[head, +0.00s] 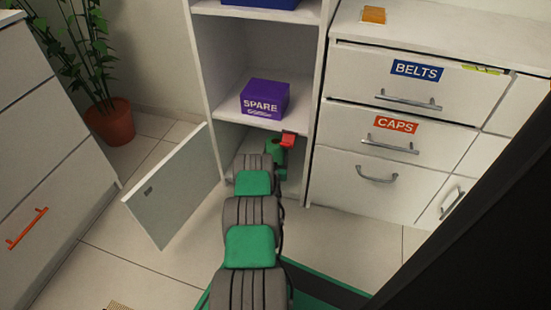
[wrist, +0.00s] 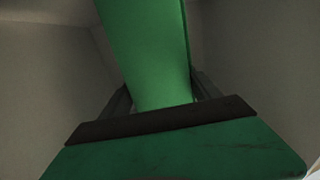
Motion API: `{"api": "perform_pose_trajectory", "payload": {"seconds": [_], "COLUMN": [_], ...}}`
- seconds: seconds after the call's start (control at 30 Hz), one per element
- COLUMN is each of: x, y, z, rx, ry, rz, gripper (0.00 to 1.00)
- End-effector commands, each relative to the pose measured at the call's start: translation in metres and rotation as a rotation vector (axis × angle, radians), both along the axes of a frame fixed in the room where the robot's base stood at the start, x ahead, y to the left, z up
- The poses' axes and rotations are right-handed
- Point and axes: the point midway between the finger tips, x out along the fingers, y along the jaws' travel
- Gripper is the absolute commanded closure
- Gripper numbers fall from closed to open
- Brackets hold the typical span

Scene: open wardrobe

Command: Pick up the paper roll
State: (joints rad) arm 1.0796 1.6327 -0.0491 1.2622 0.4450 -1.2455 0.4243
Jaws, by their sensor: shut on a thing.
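The paper roll appears to be the long, smooth green object (wrist: 150,45) in the wrist view. It rises from between the fingers of my gripper (wrist: 164,98) to the top edge of the picture. My gripper is shut on it, with a dark finger on each side. Its far end is out of frame. In the head view, my arm reaches into the lower compartment of the white open wardrobe (head: 203,70). A small green piece and a red piece (head: 288,139) show at the arm's end. I cannot tell there which part is the roll.
A purple SPARE box (head: 264,99) sits on the shelf just above my arm's end. An open cabinet door (head: 168,188) stands to the left of the arm. Drawers marked BELTS (head: 417,71) and CAPS (head: 397,124) are at right. A potted plant (head: 110,122) stands at left.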

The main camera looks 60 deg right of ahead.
Motion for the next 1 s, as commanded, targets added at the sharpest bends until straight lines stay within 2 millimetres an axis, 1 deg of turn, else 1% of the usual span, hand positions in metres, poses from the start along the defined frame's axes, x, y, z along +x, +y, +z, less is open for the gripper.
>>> {"api": "perform_pose_trajectory", "payload": {"seconds": [0.03, 0.07, 0.37, 0.57, 0.7, 0.77, 0.87, 1.0], "x": [0.0, 0.0, 0.0, 0.0, 0.0, 0.0, 0.0, 0.0], "y": [0.0, 0.0, 0.0, 0.0, 0.001, 0.003, 0.002, 0.003], "z": [0.0, 0.0, 0.0, 0.001, 0.006, 0.013, 0.034, 0.077], "rx": [0.001, 0.001, 0.001, -0.001, -0.001, -0.001, -0.005, -0.005], "ry": [0.0, 0.0, 0.0, 0.0, 0.001, -0.001, -0.002, -0.002], "rz": [0.0, 0.0, 0.0, 0.0, 0.0, 0.001, 0.0, 0.0], "gripper": [0.56, 0.59, 0.83, 0.83, 0.83, 0.83, 0.83, 0.83]}}
